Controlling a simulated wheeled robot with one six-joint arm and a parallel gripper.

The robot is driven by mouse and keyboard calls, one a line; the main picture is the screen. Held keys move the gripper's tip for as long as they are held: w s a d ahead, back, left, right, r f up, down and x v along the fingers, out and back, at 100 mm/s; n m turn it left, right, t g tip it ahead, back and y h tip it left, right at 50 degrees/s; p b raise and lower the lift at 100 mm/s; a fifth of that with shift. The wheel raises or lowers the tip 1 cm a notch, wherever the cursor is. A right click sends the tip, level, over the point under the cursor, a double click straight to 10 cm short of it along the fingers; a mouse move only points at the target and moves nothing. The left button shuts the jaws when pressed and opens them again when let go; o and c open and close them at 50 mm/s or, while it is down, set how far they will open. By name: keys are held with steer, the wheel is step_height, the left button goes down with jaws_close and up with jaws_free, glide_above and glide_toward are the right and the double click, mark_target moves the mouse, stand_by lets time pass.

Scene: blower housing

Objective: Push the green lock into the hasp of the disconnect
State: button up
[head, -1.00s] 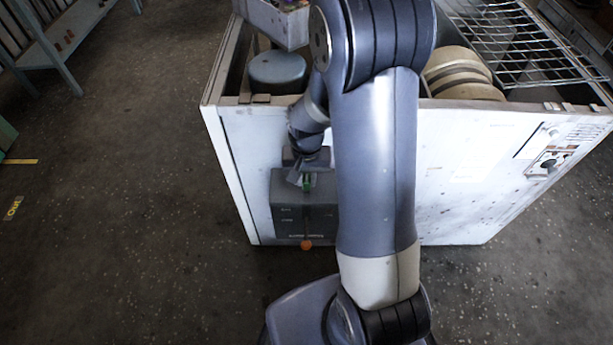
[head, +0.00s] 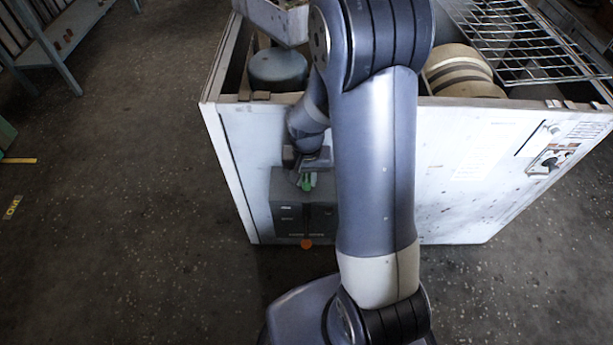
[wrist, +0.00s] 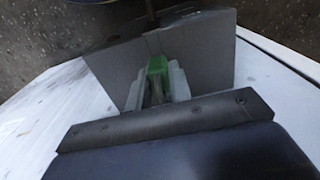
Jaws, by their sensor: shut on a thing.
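My gripper (head: 304,181) is at the top of the grey disconnect box, on the left part of the white housing's front wall. It is shut on the green lock (head: 308,182). In the wrist view the green lock (wrist: 157,66) sits between the two fingertips of my gripper (wrist: 158,82), in front of the grey disconnect (wrist: 205,48).
The white blower housing (head: 465,165) is open on top. A grey-blue round part (head: 278,70), beige rings (head: 460,72) and a wire rack (head: 525,45) are at its top. A control panel (head: 552,160) is at the right.

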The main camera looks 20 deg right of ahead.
steer(key=shift+f+b, duration=0.55)
steer(key=shift+f, duration=0.2)
steer(key=o, duration=0.9)
step_height(320, 180, up, 11)
steer(key=shift+f+p, duration=0.1)
steer(key=shift+p, duration=1.15)
step_height(320, 180, down, 10)
steer(key=shift+r+b, duration=0.1)
steer(key=shift+b, duration=0.75)
